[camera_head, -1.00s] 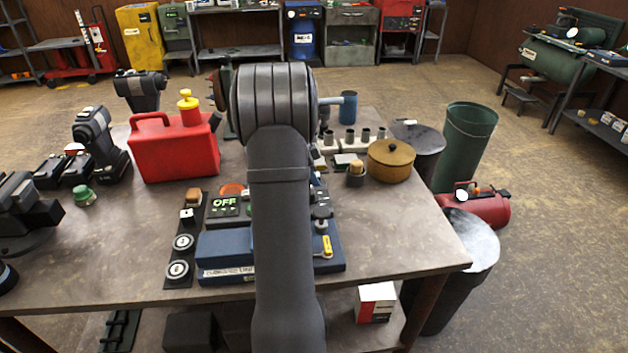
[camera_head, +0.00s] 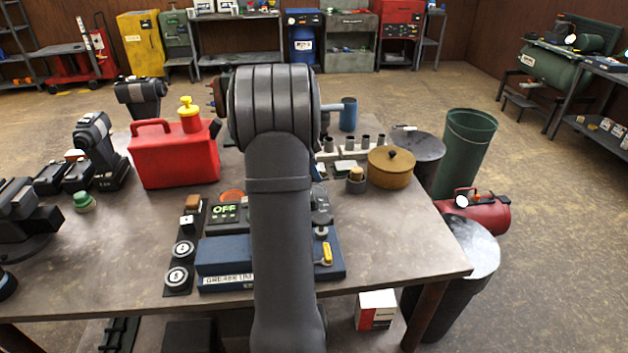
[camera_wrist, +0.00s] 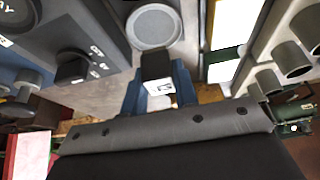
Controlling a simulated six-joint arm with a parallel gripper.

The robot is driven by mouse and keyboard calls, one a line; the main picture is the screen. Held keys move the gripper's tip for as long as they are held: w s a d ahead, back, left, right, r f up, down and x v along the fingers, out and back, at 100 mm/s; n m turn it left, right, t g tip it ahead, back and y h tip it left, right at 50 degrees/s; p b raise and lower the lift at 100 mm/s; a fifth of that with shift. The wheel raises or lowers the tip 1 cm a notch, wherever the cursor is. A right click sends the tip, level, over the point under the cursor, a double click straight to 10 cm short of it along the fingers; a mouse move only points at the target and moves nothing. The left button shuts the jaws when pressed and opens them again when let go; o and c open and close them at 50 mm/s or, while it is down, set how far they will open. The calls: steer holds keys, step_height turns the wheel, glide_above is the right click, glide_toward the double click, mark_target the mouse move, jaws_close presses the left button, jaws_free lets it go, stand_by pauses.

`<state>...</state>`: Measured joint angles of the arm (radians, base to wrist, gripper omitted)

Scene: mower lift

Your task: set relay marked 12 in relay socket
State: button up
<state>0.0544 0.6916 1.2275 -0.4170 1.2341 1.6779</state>
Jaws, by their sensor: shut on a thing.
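My gripper (camera_wrist: 158,82) shows in the wrist view, with a blue finger on each side. It is shut on a small black relay (camera_wrist: 156,65) with a white label. The mark on that label is too small to read. In the head view my own arm hides the gripper and the relay. I cannot make out the relay socket in either view.
A dark panel with an OFF display (camera_head: 225,213), a blue box (camera_head: 222,257) and a red fuel can (camera_head: 175,158) stand left of my arm. A round tan pot (camera_head: 391,170) is to the right. The wrist view shows a grey disc (camera_wrist: 154,27) close by. The table's front right is clear.

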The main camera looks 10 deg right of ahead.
steer(key=s+d+r, duration=0.6)
steer(key=s+d, duration=0.1)
steer(key=d, duration=0.1)
steer(key=s+a, duration=0.3)
steer(key=a, duration=1.5)
steer(key=shift+w+a+f, duration=0.1)
steer(key=shift+f, duration=1.35)
steer(key=shift+w+a+f, duration=0.1)
steer(key=shift+f, duration=1.3)
steer(key=shift+d+f, duration=0.1)
steer(key=shift+f, duration=0.5)
steer(key=o, duration=0.7)
steer(key=shift+v, duration=5.5)
